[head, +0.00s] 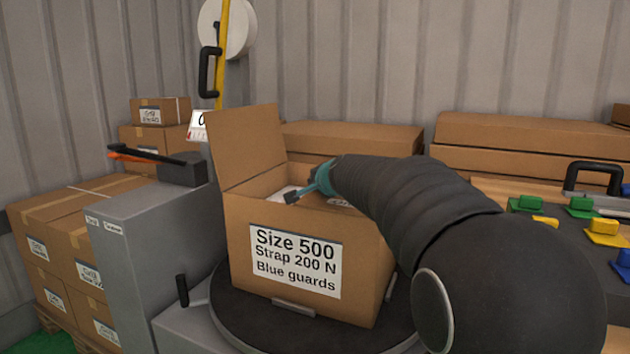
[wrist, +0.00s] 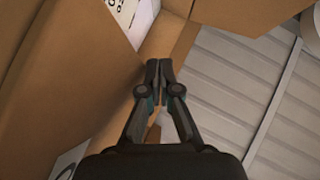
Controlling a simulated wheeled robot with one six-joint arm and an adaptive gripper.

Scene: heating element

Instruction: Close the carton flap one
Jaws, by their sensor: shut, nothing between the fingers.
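The open carton (head: 235,250) stands on a dark round turntable (head: 235,310), its label reading "Size 500, Strap 200 N, Blue guards". One tall flap (head: 245,147) stands up, leaning outward, at its left side. Something white shows inside the opening, and a white printed piece (wrist: 130,18) shows in the wrist view. My gripper (head: 290,197) is over the carton's opening, to the right of the upright flap. In the wrist view my gripper (wrist: 160,68) has its fingertips together and empty, beside brown cardboard (wrist: 70,75). My arm hides the carton's right rear; I cannot tell which flap is number one.
A grey cabinet (head: 145,255) with a black-and-orange tool on top stands close left. Stacked cartons (head: 60,225) are behind it. Long cartons (head: 520,145) line the back wall. A board with coloured blocks (head: 525,204) and a black handle is at right.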

